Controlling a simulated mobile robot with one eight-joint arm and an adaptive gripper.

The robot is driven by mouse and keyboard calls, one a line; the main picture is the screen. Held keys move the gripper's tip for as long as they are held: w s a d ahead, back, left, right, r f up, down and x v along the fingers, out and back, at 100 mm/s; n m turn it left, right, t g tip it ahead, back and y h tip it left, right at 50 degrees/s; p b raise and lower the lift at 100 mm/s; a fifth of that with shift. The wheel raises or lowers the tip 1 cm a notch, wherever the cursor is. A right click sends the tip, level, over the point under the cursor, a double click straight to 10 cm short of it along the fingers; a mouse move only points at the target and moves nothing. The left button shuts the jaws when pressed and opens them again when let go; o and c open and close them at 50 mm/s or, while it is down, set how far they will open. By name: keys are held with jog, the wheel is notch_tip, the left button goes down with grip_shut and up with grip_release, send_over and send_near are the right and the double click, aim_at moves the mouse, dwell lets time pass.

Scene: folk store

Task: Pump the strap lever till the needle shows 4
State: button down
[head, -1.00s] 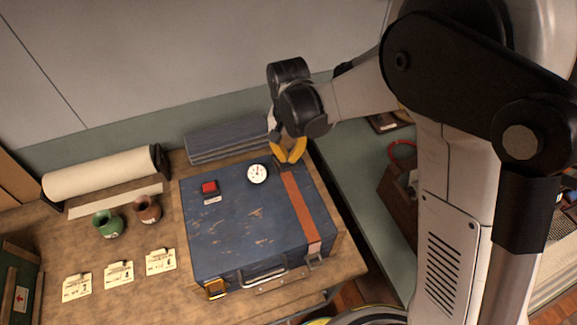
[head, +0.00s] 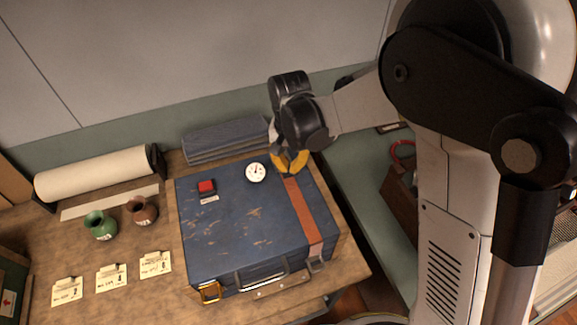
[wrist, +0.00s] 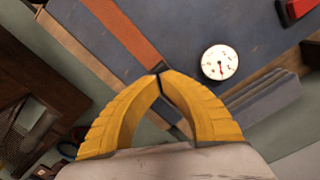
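The blue case (head: 240,215) lies on the wooden table with an orange strap (head: 304,215) across its right side. The round white gauge (head: 255,172) is on its top; in the wrist view the gauge (wrist: 219,62) shows a red needle, but its number is too small to read surely. My gripper (head: 291,170) is at the strap's far end, just right of the gauge. In the wrist view its yellow fingertips (wrist: 160,70) meet at the strap's end. The strap lever is hidden behind or under the fingers, and I see nothing clearly held.
A red button (head: 206,186) is left of the gauge. Green (head: 101,226) and brown (head: 142,210) pots, several paper cards (head: 111,279) and a paper roll (head: 95,173) lie to the left. Grey-blue stacked slabs (head: 225,140) are behind the case.

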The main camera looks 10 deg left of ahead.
jog(key=shift+f+b, duration=0.55)
jog(key=shift+f, duration=0.25)
jog(key=shift+w, duration=0.1)
notch_tip(320, 180, up, 9)
jog(key=p, duration=0.5)
jog(key=shift+r, duration=0.1)
dwell(0.5)
